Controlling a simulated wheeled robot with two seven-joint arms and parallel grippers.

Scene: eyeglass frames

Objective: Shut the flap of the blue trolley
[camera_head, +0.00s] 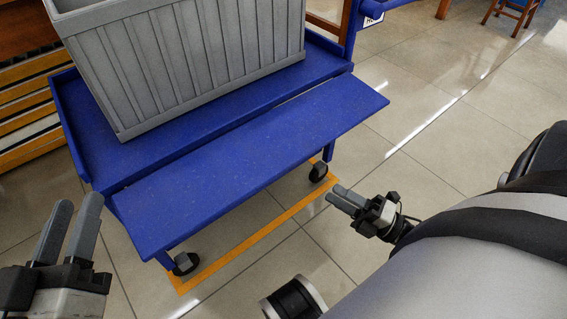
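The blue trolley (92,152) stands at the upper left. Its flap (250,160) is a long flat blue panel along the near side, swung outward and lying about level with the deck, with a narrow dark gap between them. My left gripper (77,203) is at the lower left, left of the flap's near left corner, with its two grey fingers apart and nothing between them. My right gripper (332,194) is over the floor to the right of and below the flap, apart from it. Its fingers lie close together and hold nothing.
A grey ribbed crate (190,60) stands on the trolley deck. Black casters (186,263) show below, and an orange line (250,243) marks the tiled floor. Wooden shelving (28,100) stands close on the left.

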